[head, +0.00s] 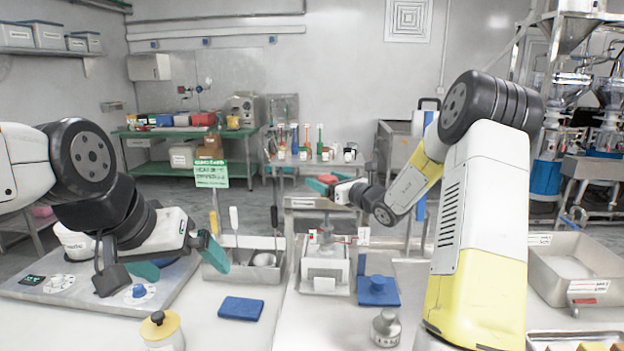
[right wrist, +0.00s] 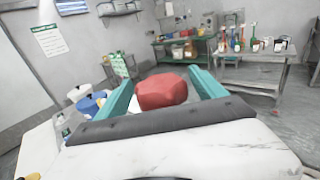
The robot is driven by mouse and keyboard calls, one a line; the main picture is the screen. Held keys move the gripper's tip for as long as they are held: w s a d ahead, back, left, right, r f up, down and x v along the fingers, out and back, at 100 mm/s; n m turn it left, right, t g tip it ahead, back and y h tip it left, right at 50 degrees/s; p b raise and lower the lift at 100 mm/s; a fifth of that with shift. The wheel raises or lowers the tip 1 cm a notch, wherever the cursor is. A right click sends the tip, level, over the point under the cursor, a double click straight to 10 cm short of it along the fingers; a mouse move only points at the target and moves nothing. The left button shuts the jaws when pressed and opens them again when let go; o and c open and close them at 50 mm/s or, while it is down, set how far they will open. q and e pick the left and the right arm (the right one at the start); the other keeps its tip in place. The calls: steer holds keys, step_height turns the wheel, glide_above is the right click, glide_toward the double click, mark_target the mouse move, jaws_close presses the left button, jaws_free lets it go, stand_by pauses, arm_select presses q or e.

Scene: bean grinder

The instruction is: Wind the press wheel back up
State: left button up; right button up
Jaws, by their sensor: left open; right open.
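A red knob (head: 328,179), seemingly the press wheel's handle, shows at the top of the press (head: 325,268), a pale box-like device on the bench. My right gripper (head: 322,186) is at the knob's height. In the right wrist view the red knob (right wrist: 162,91) lies between the two teal fingers of my open right gripper (right wrist: 163,85). Whether the fingers touch it I cannot tell. The rest of the wheel is not clearly visible. My left gripper (head: 180,260) is open and empty, low over the left side of the bench, away from the press.
A blue pad (head: 241,308) and a blue tamper-like block (head: 378,290) lie near the press. A metal bin (head: 245,272) stands left of it. A yellow-and-white jar (head: 162,331) and a metal weight (head: 385,329) stand in front. A scale plate is at far left.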

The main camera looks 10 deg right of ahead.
steer(key=shift+x, duration=1.35)
steer(key=c, duration=1.4)
steer(key=shift+o, duration=0.2)
steer(key=shift+n+y, duration=0.3)
steer(key=shift+y, duration=0.1)
steer(key=n+g+y, duration=0.3)
steer(key=g+y, duration=0.1)
steer(key=shift+s+a+n, duration=0.3)
steer(key=shift+a, duration=0.05)
steer(key=n+g+y, duration=0.2)
steer(key=g, duration=0.1)
steer(key=s+n+g, duration=0.1)
steer(key=g, duration=0.1)
steer(key=shift+a+y, duration=0.3)
steer(key=shift+y, duration=0.1)
steer(key=n+g, duration=0.1)
steer(key=g, duration=0.1)
steer(key=n+g+y, duration=0.1)
steer(key=n+g, duration=0.1)
steer(key=shift+s+a+f, duration=0.1)
steer(key=shift+s+a, duration=0.05)
steer(key=shift+s, duration=0.2)
steer(key=shift+s+n+g, duration=0.25)
steer(key=shift+n+g, duration=0.5)
steer(key=shift+g, duration=0.4)
steer(key=shift+s+n+g, duration=0.2)
steer(key=shift+n+g, duration=0.55)
steer(key=shift+g, duration=0.4)
